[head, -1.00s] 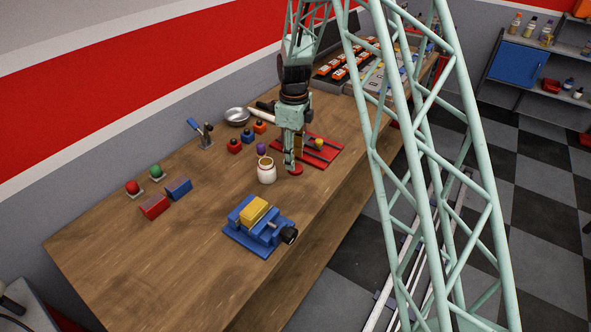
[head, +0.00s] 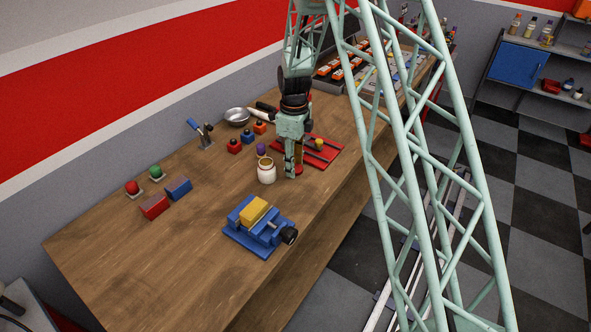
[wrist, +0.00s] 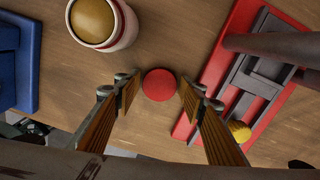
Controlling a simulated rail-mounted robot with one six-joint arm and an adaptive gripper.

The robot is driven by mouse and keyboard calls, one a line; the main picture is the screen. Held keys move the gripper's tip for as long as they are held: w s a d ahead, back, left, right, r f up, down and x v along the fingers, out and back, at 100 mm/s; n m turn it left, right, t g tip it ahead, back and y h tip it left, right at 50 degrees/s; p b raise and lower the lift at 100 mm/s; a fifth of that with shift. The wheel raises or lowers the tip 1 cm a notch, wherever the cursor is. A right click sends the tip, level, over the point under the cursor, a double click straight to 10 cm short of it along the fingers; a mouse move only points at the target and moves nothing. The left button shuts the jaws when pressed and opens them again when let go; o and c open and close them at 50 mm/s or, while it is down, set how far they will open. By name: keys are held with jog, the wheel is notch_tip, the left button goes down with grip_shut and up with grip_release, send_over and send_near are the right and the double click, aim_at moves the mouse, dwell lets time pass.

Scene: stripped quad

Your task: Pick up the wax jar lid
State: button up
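The wax jar lid (wrist: 158,84) is a small red disc lying flat on the wooden bench. My gripper (wrist: 158,95) is open, with one finger on each side of the lid and a gap to it on both sides. In the head view my gripper (head: 293,172) points straight down close to the bench and hides most of the lid. The white wax jar (head: 266,173) stands upright and uncovered just left of the gripper, with tan wax inside. It also shows at the top left of the wrist view (wrist: 122,38).
A red fixture (head: 322,151) with grey rails and a yellow knob lies close on the right. A blue vise (head: 252,236) holding a yellow block stands in front. Small blocks (head: 247,136) and a metal bowl (head: 237,116) are behind. The bench's front left is clear.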

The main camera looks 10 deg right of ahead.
jog(key=shift+c, duration=1.4)
jog(key=shift+r, duration=0.1)
jog(key=shift+r, duration=1.75)
jog(key=s, duration=0.5)
jog(key=s+r, duration=0.1)
jog(key=s, duration=1)
jog(key=shift+a+r, duration=0.15)
jog(key=shift+a, duration=0.25)
jog(key=shift+w, duration=0.1)
